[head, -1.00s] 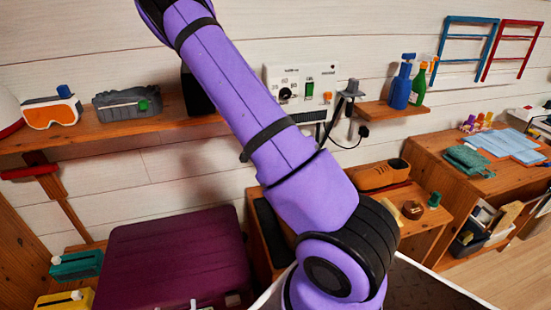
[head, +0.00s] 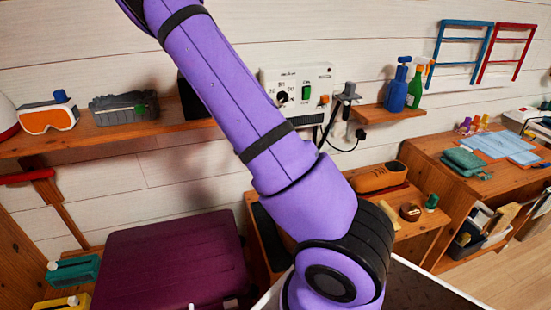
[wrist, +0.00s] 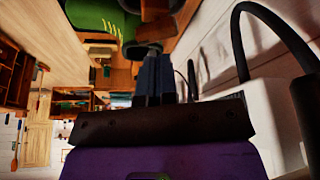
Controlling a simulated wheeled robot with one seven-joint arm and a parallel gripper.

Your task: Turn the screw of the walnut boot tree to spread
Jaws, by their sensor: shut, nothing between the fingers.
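My gripper (wrist: 153,62) shows in the wrist view as dark blue fingers, closed together and empty. A dark grey part appears just beyond the fingertips; I cannot tell whether they touch. I cannot make out the gripper in the head view.
A white wall panel (head: 297,90) with a knob and cable is behind my arm. A small shelf (head: 388,114) holds blue and green spray bottles. A long shelf is at left, above a purple case (head: 170,265). A desk (head: 450,170) stands at right. A large green object (wrist: 92,18) appears in the wrist view.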

